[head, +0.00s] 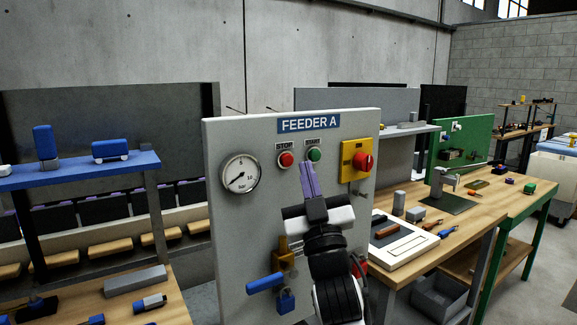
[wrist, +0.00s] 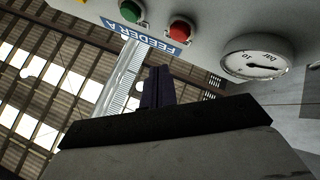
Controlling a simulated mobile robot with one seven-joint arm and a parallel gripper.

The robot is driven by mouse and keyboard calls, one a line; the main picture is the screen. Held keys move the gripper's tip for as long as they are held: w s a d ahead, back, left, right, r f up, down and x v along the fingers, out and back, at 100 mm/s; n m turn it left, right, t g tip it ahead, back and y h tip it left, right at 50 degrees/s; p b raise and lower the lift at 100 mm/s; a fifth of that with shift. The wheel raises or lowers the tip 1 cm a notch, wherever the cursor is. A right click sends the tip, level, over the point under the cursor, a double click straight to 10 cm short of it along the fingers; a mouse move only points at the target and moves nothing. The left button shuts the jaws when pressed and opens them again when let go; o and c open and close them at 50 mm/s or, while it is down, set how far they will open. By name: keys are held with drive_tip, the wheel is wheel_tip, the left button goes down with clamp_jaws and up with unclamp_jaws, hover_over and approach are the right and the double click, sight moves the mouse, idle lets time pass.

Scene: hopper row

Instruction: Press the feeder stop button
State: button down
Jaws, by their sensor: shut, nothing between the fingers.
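The feeder stop button is the red button (head: 285,160) under the STOP label on the grey FEEDER A panel (head: 235,220). In the wrist view the red button (wrist: 181,29) shows at the top, right of the green button (wrist: 131,11). The green START button (head: 314,155) is just right of it in the head view. My gripper (head: 308,164) is shut and empty, with its purple fingers pointing up just below and left of the green button in the head view. It also shows in the wrist view (wrist: 158,70). Whether the fingertips touch the panel I cannot tell.
The panel also carries a pressure gauge (head: 240,174), a red rotary switch on a yellow plate (head: 360,161), a blue-handled valve (head: 265,283) and a blue padlock (head: 286,301). A wooden workbench (head: 470,208) with tools stands to the right, a blue shelf (head: 80,170) to the left.

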drive_tip(key=shift+s+d+b, duration=0.3)
drive_tip(key=shift+s+d, duration=0.35)
drive_tip(key=shift+s, duration=0.25)
idle(1.7)
